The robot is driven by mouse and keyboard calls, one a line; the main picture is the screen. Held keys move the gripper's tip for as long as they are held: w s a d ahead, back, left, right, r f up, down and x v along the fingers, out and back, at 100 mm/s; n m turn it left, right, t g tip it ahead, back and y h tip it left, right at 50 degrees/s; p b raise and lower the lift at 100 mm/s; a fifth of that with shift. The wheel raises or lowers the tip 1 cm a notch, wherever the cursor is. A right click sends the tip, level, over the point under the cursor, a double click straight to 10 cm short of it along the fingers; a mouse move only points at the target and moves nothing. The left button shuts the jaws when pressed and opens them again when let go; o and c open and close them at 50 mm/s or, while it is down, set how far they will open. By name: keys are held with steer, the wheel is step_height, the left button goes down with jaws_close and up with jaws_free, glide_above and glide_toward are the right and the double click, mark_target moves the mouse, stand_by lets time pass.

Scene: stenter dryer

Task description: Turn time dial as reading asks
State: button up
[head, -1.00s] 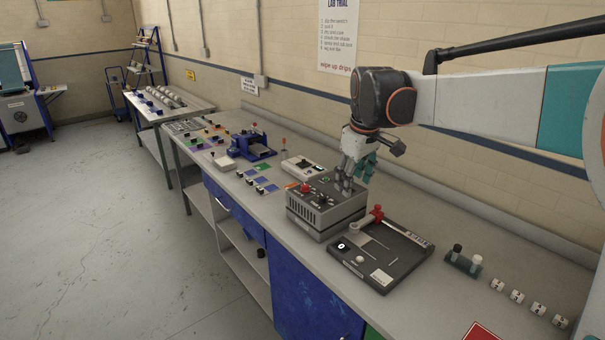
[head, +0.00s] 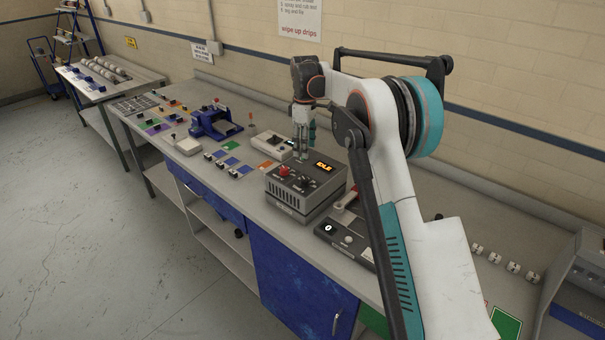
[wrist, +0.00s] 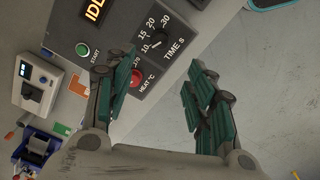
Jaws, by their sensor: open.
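The grey dryer box (head: 292,203) stands on the bench, its orange display (head: 323,167) reading IDLE. In the wrist view its black time dial (wrist: 156,41) is marked TIME S, with 10, 15, 20 and 30 around it; its pointer seems near 10, too small to be sure. A red knob (wrist: 136,78) marked HEAT °C and a green START button (wrist: 82,49) are beside it. My gripper (head: 301,156) hangs over the box's back-left part, fingers down. In the wrist view my gripper (wrist: 158,75) is open and empty, with the red knob near its left finger.
A pale meter with a small screen (head: 271,143) stands left of the box. A black device (head: 341,240) with a round 0 display sits close on its right, partly hidden by my arm. A blue press (head: 213,121) is further left. White cubes (head: 495,257) lie at right.

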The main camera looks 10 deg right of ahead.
mark_target(305, 179)
step_height(305, 179, down, 14)
steer(key=shift+r+b, duration=0.25)
steer(key=shift+b, duration=0.2)
steer(key=c, duration=1.1)
